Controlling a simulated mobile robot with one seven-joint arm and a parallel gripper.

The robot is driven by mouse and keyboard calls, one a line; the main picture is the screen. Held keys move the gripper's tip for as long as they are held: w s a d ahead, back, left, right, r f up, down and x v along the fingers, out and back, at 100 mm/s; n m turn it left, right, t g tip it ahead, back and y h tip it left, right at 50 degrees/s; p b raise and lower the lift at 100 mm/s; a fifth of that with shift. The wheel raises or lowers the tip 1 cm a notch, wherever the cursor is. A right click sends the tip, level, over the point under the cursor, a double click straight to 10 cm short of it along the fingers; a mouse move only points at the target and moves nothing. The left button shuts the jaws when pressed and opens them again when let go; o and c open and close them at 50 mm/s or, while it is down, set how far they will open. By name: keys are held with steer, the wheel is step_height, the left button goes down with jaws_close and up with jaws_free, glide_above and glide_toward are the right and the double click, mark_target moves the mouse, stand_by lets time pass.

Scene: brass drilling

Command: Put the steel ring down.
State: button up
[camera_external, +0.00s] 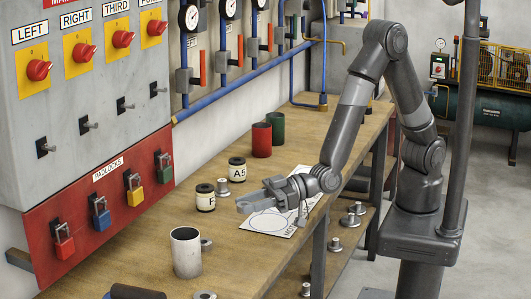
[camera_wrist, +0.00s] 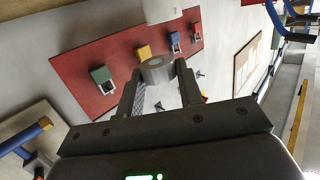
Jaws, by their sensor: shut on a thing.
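The steel ring (camera_wrist: 157,68) is a short grey cylinder with a round hole. In the wrist view it sits between the fingertips of my gripper (camera_wrist: 160,76), which is shut on it. In the external view my gripper (camera_external: 250,202) reaches left over the workbench (camera_external: 222,222), above a white sheet with drawn outlines (camera_external: 268,224). The ring is hard to tell from the fingers there. I cannot tell the exact gap between the ring and the sheet.
Jars marked F (camera_external: 205,198) and A5 (camera_external: 237,170) stand left of and behind my gripper, with a small metal part (camera_external: 223,187) near them. Red (camera_external: 261,140) and green (camera_external: 277,127) cups stand farther back.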

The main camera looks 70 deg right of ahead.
steer(key=shift+r, duration=0.85)
steer(key=w+d+r+m+t+h, duration=0.2)
steer(key=w+d+m+t+h, duration=0.1)
steer(key=w+d, duration=1.75)
steer(key=w+d+m+t+h, duration=0.1)
steer(key=w+d+m+h, duration=0.2)
steer(key=d, duration=2.9)
steer(key=s+d+m+h, duration=0.1)
steer(key=s+d+h, duration=0.2)
steer(key=s+d, duration=0.7)
steer(key=s+d+m+h, duration=0.2)
steer(key=s+d, duration=0.2)
steer(key=d, duration=1.2)
steer(key=s+d+f+m+h, duration=0.15)
steer(key=s+d, duration=0.35)
steer(key=s, duration=0.7)
steer(key=s+d+f+m+h, duration=0.1)
steer(key=s+d+h, duration=0.35)
steer(key=s, duration=0.85)
step_height(320, 180, down, 14)
steer(key=d+y, duration=0.1)
steer(key=y, duration=0.1)
steer(key=shift+t, duration=0.3)
steer(key=x, duration=0.6)
steer(key=r+x, duration=0.1)
steer(key=x, duration=0.5)
steer(key=r+x, duration=0.1)
steer(key=x, duration=0.5)
steer(key=shift+w+d+r, duration=0.1)
steer(key=shift+d, duration=0.2)
